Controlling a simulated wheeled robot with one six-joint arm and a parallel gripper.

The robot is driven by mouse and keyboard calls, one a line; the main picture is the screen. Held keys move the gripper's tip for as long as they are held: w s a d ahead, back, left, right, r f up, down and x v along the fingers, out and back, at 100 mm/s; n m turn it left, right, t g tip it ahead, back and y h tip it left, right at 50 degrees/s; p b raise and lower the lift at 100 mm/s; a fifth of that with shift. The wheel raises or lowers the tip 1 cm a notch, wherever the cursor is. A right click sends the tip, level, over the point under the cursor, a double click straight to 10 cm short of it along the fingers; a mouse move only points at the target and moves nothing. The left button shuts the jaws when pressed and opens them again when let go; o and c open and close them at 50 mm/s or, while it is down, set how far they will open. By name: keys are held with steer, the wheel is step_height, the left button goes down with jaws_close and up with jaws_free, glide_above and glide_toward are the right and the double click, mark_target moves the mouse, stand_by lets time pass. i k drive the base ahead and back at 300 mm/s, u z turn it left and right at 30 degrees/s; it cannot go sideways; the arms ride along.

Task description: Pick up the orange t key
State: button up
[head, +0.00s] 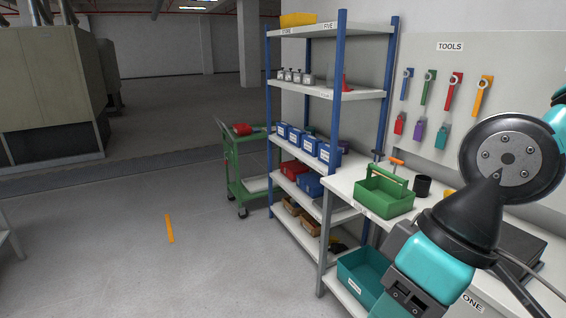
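An orange T-shaped handle (397,161), which looks like the orange t key, sticks up at the green toolbox (386,204) on the white workbench. Its lower part is hidden behind the toolbox handle, so I cannot tell if it stands inside or behind. An orange tool (482,96) also hangs on the wall board at the right. The end of my arm with my gripper (403,268) is at the lower right, in front of the bench and apart from the orange handle. Its fingers cannot be made out.
A blue-post shelf (340,120) with several bins stands left of the workbench (349,172). A dark cup (423,186) stands beside the toolbox. A teal bin (364,272) sits below the bench. The floor at left is clear.

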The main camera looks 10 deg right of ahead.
mark_target(396, 162)
steer(key=u, duration=0.15)
steer(key=i, duration=2.15)
steer(key=z, duration=0.45)
steer(key=i, duration=0.9)
steer(key=z, duration=0.35)
